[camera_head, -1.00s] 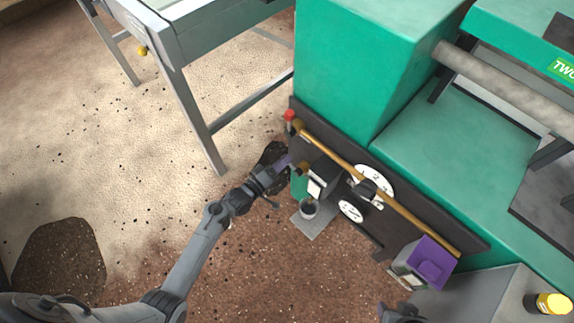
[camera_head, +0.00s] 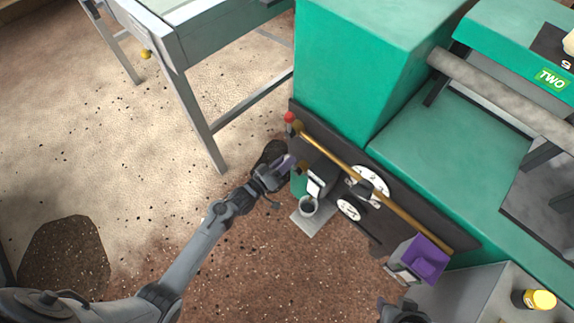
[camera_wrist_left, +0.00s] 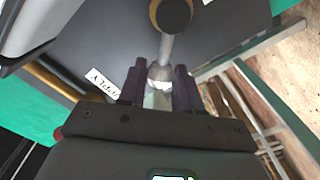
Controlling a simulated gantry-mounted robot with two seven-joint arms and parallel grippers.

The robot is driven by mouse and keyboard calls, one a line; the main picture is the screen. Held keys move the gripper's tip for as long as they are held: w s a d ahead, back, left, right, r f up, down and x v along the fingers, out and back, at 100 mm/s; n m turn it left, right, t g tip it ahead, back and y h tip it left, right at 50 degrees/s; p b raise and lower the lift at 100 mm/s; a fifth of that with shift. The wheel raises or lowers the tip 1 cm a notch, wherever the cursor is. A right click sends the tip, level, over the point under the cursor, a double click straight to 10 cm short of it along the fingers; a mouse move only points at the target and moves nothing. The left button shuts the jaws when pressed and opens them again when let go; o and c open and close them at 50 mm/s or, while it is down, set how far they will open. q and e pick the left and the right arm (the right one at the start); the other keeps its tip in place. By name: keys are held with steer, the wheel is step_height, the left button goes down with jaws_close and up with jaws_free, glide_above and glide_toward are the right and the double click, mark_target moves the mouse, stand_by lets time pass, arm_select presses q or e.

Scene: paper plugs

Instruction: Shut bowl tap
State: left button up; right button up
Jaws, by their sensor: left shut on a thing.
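The tap shows in the left wrist view as a round brass body (camera_wrist_left: 173,14) with a grey lever (camera_wrist_left: 166,47) ending in a rounded knob (camera_wrist_left: 160,73). In the head view its brass part (camera_head: 302,166) sits low on the dark panel's left end. My left gripper (camera_head: 287,163) reaches it from the left. In the left wrist view its dark fingers (camera_wrist_left: 159,92) are shut on the lever's knob end. A white label (camera_wrist_left: 102,86) is beside the tap. My right gripper (camera_head: 402,312) is at the bottom edge of the head view; its fingers cannot be made out.
The dark panel (camera_head: 375,232) carries a long brass bar (camera_head: 375,190), white dials (camera_head: 369,183) and a red knob (camera_head: 289,117). A purple box (camera_head: 426,259) is right. Grey table legs (camera_head: 200,125) stand left.

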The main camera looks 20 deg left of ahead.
arm_select(q)
steer(key=m, duration=0.1)
steer(key=d+m+p, duration=0.1)
steer(key=r+m, duration=0.1)
steer(key=shift+s+d, duration=0.15)
steer(key=shift+s, duration=0.1)
stand_by(0.4)
